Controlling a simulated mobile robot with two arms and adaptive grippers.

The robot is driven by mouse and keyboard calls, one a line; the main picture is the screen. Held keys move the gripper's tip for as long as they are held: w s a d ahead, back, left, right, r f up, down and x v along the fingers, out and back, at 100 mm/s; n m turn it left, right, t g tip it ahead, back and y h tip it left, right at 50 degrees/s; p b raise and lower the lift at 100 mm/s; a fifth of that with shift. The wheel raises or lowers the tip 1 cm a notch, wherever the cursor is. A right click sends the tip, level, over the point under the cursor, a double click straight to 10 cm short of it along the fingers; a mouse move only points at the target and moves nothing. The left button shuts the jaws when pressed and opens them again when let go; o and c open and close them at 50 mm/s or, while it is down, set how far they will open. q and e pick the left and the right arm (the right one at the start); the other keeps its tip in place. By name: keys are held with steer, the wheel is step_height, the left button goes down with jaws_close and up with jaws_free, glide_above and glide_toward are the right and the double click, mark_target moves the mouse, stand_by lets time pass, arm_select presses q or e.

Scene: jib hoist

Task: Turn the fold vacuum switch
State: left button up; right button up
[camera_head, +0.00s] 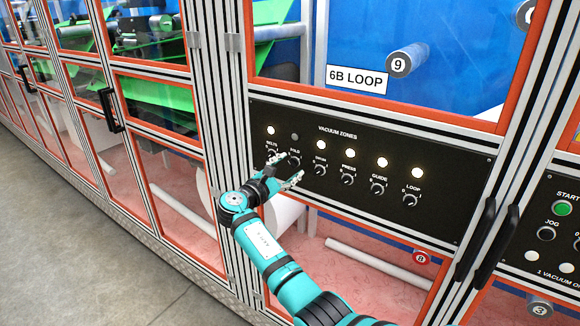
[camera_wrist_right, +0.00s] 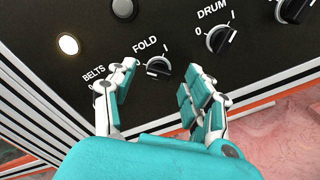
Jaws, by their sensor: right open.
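The fold vacuum switch is a small black rotary knob (camera_wrist_right: 158,67) with a pale ring under the label FOLD on the black vacuum zones panel (camera_head: 375,225). The lamp above it (camera_head: 294,137) is dark in the head view. My right gripper (camera_head: 291,168) is in front of the panel, at the fold knob, which its fingers partly cover. In the right wrist view the gripper (camera_wrist_right: 162,72) is open, with one finger on each side of the fold knob. I cannot tell whether the fingers touch the knob. My left gripper is not in view.
The belts knob (camera_head: 271,152) is close on the left and the drum knob (camera_wrist_right: 221,38) close on the right. The lamps of the other zones, such as belts (camera_head: 270,130), are lit. A black handle (camera_head: 490,245) and a start panel (camera_head: 560,235) are further right.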

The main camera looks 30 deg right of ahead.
steer(key=v, duration=1)
steer(key=shift+a, duration=0.15)
steer(key=shift+s, duration=0.1)
